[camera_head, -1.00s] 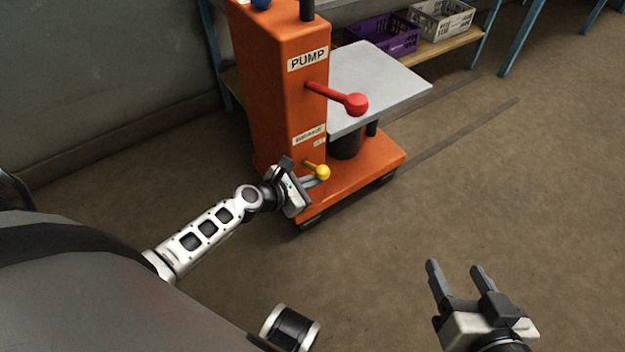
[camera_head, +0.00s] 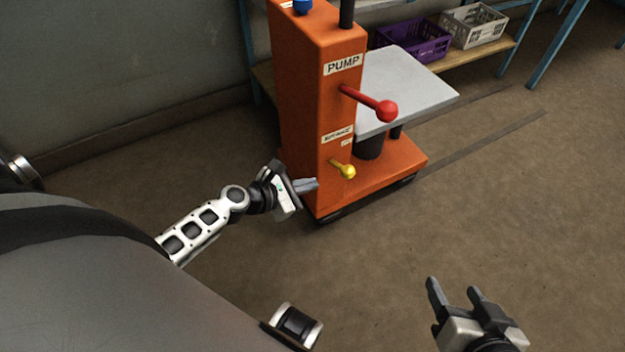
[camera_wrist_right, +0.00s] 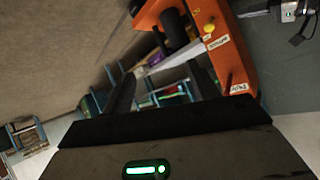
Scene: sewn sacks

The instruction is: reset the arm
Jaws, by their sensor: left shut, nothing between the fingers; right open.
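My left gripper (camera_head: 305,186) is shut and empty, just left of the orange lift cart (camera_head: 305,110) and a little apart from its yellow release knob (camera_head: 347,171). My right gripper (camera_head: 455,287) is open and empty at the lower right, over bare floor. In the right wrist view its fingers (camera_wrist_right: 160,95) stand apart with nothing between them. The cart also shows there tilted at the top (camera_wrist_right: 232,55), with my left gripper (camera_wrist_right: 298,36) at the upper right. The cart carries a red pump lever (camera_head: 385,109) and a grey platform (camera_head: 410,85).
Behind the cart a blue-legged shelf (camera_head: 470,62) holds a purple crate (camera_head: 415,42) and a white crate (camera_head: 474,26). A wall (camera_head: 120,60) runs along the left. The brown floor (camera_head: 520,200) at the right is clear.

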